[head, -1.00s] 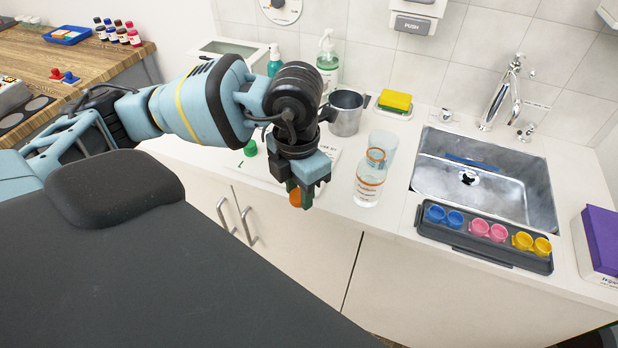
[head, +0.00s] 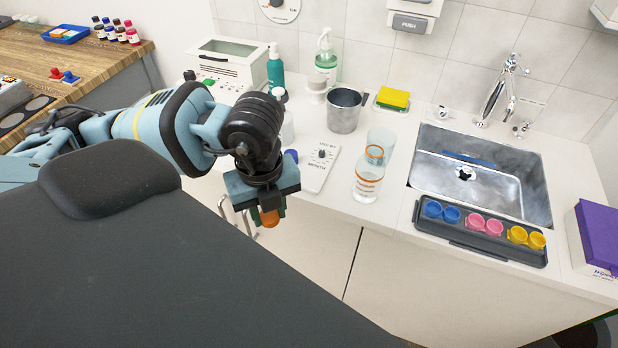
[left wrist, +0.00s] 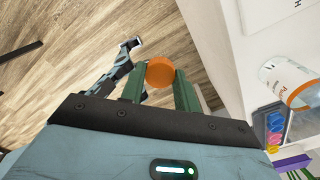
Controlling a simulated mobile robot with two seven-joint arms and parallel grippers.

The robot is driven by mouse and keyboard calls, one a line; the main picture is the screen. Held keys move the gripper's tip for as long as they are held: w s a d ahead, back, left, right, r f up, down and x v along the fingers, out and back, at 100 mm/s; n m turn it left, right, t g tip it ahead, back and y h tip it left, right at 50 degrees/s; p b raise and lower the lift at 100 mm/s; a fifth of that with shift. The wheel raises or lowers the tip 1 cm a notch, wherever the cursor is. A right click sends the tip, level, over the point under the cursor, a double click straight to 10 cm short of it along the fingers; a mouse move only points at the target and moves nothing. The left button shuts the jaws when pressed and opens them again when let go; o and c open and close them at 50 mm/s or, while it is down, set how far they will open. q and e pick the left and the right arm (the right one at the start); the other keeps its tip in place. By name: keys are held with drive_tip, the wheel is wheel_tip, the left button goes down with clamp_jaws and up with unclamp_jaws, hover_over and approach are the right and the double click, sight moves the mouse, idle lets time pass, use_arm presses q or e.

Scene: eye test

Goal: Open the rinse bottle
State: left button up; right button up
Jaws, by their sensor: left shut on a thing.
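The rinse bottle (head: 367,183) is clear with orange print on its label. It stands upright on the white counter, left of the sink, and its neck ring (head: 375,152) is orange with no cap on it. It also shows at the right of the left wrist view (left wrist: 290,82). My left gripper (head: 268,208) is shut on an orange cap (head: 269,218), held in front of the counter edge, left of and apart from the bottle. In the left wrist view the cap (left wrist: 160,72) sits between the green fingertips. My right gripper is not in view.
A metal cup (head: 344,110), a white panel with a dial (head: 319,167) and a yellow sponge (head: 393,97) are near the bottle. A dark tray (head: 480,243) of coloured cups lies before the sink (head: 500,190). A purple-topped box (head: 598,235) stands far right.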

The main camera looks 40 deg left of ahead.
use_arm(q)
hover_over(309, 179)
drive_tip(key=shift+s+d+f, duration=0.1)
drive_tip(key=shift+s+f, duration=0.3)
drive_tip(key=shift+f, duration=0.3)
drive_tip(key=shift+w, duration=0.1)
drive_tip(key=shift+w, duration=0.25)
drive_tip(key=shift+f, duration=1.8)
drive_tip(key=shift+f, duration=0.2)
drive_tip(key=o, duration=1.1)
drive_tip(key=shift+r, duration=0.2)
